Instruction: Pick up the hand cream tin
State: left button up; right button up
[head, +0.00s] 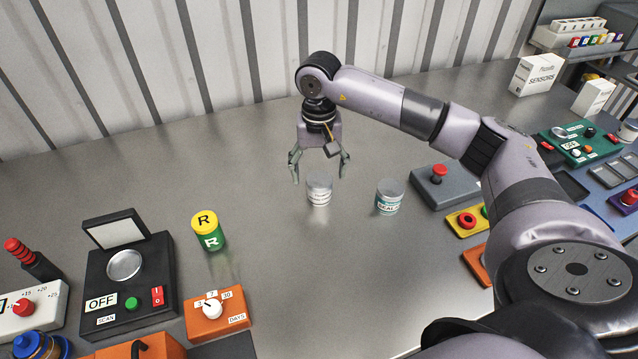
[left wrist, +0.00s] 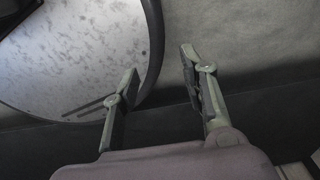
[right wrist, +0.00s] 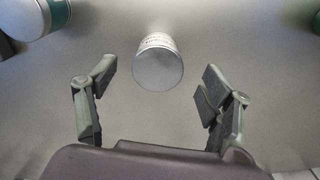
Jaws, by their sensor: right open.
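A small white tin (head: 319,191) with a printed label stands upright on the grey bench in the head view. Its label is too small to read surely, so I cannot confirm it is the hand cream tin. My right gripper (head: 319,175) is open and points down around the tin's top in the head view. In the right wrist view the white tin (right wrist: 158,67) lies between and slightly beyond the open fingertips, touching neither. My left gripper (left wrist: 158,65) shows only in the left wrist view, with its fingers apart and nothing between them.
A similar tin with a teal label (head: 390,197) stands just right of the white tin. A grey box with a red button (head: 445,186) is farther right. A yellow and green canister (head: 208,231) stands left. The bench behind the gripper is clear to the corrugated wall.

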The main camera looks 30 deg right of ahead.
aim_at(319, 180)
jog(key=shift+f, duration=0.7)
jog(key=shift+f+p, duration=0.2)
jog(key=shift+p, duration=0.1)
notch_tip(319, 180, down, 4)
jog(key=shift+w+d+r+p, duration=0.15)
jog(key=shift+r+p, duration=0.05)
jog(key=shift+p, duration=0.7)
jog(key=shift+f, duration=0.65)
pick_arm(q)
jog(key=r, duration=0.2)
jog(key=shift+w+r, duration=0.3)
jog(key=shift+r, duration=0.1)
pick_arm(e)
jog(key=shift+c, duration=0.4)
jog(key=c, duration=1.2)
jog(key=shift+c, duration=0.5)
jog(key=shift+w+r, duration=0.1)
jog(key=shift+r, duration=0.05)
